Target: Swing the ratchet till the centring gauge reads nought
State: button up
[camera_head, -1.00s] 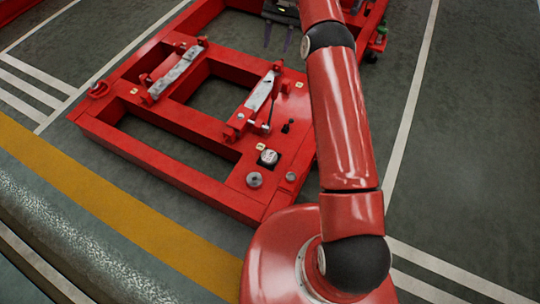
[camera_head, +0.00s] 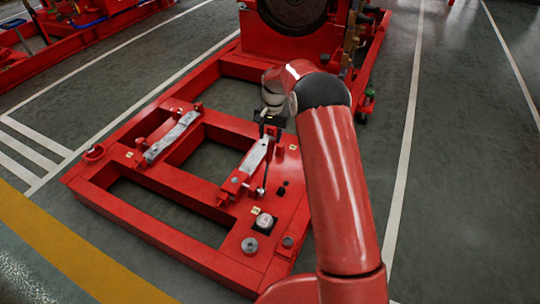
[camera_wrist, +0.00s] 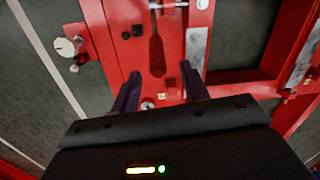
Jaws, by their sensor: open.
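The gauge (camera_head: 264,222), a pale round dial in a dark square mount, sits on the near right part of the red frame. Its reading is too small to make out. A thin upright lever (camera_head: 264,178), which looks like the ratchet, stands beside the near end of the right silver bar. My gripper (camera_head: 269,131) is over the far end of that bar, beyond the lever. In the wrist view my gripper (camera_wrist: 162,92) is open and empty, with its two dark fingers apart. A dark, long-handled shape lies beyond the fingers; I cannot tell whether it is the ratchet or a shadow.
The red frame (camera_head: 150,226) has open bays and carries a second silver bar (camera_head: 172,138) to the left. A round metal knob (camera_head: 249,245) stands near the gauge. A large red machine (camera_head: 285,45) stands behind. Floor is clear at right.

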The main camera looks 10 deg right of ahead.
aim_at(270, 152)
jog(key=shift+s+d+f, duration=0.15)
jog(key=shift+s+f, duration=0.05)
jog(key=shift+f, duration=0.4)
notch_tip(270, 152, down, 8)
jog(key=shift+w+r, duration=0.1)
jog(key=shift+r, duration=0.1)
jog(key=shift+c, duration=0.5)
grip_shut()
